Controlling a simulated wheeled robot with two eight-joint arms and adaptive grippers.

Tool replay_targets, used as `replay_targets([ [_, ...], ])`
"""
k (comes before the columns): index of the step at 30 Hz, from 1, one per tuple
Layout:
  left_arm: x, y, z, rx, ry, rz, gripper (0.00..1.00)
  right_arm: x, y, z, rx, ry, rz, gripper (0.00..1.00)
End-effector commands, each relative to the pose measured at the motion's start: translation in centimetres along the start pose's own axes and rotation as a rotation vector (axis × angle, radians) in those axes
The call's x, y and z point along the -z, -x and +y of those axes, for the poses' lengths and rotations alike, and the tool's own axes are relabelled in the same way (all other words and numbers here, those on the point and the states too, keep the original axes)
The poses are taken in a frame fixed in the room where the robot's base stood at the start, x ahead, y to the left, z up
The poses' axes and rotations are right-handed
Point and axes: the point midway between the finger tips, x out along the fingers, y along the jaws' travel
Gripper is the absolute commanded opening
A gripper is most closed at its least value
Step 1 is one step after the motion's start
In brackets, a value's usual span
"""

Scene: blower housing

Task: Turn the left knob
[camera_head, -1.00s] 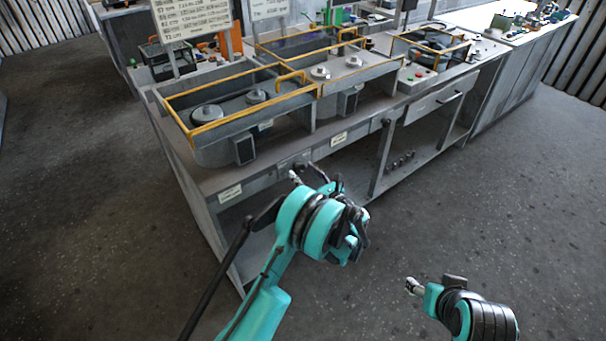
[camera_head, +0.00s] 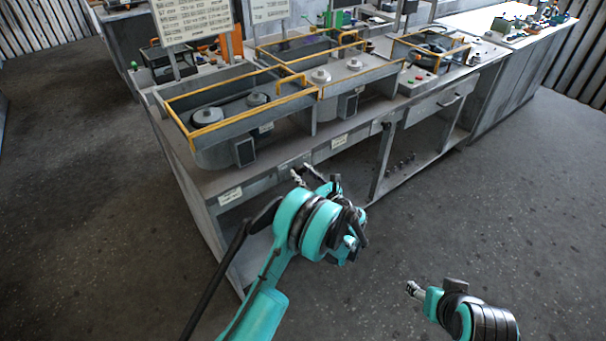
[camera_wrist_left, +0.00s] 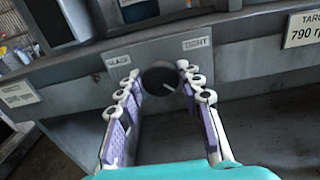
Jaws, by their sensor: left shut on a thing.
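The left knob (camera_wrist_left: 158,80) is a dark round dial with a pale pointer mark, on the grey bench front between two small label plates in the left wrist view. My left gripper (camera_wrist_left: 163,84) has its fingertips on either side of it, shut on it. In the head view my left gripper (camera_head: 304,174) reaches the bench front, and the knob there is hidden or too small to tell. My right gripper (camera_head: 414,290) hangs over the floor, away from the bench; its jaw state is too small to read.
The bench (camera_head: 205,184) carries yellow-railed blower housings (camera_head: 235,120). Another dark knob (camera_head: 386,126) sits farther right on the bench front. A label reading TARGET-like text and 790 (camera_wrist_left: 303,29) is right of the left knob. Open floor lies in front.

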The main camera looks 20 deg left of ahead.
Motion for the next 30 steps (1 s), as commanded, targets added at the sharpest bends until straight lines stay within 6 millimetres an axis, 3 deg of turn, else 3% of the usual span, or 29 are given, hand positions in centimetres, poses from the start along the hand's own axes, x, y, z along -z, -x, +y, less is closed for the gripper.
replay_targets([
  [8, 0.01, -0.01, 0.07, 0.000, 0.177, 0.000, 0.07, 0.00, 0.00, 0.00, 0.000, 0.000, 0.000, 0.57],
  [30, 0.16, -0.01, 0.31, 0.000, 0.876, 0.000, 0.07, 0.00, 0.00, 0.00, 0.000, 0.000, 0.000, 0.57],
])
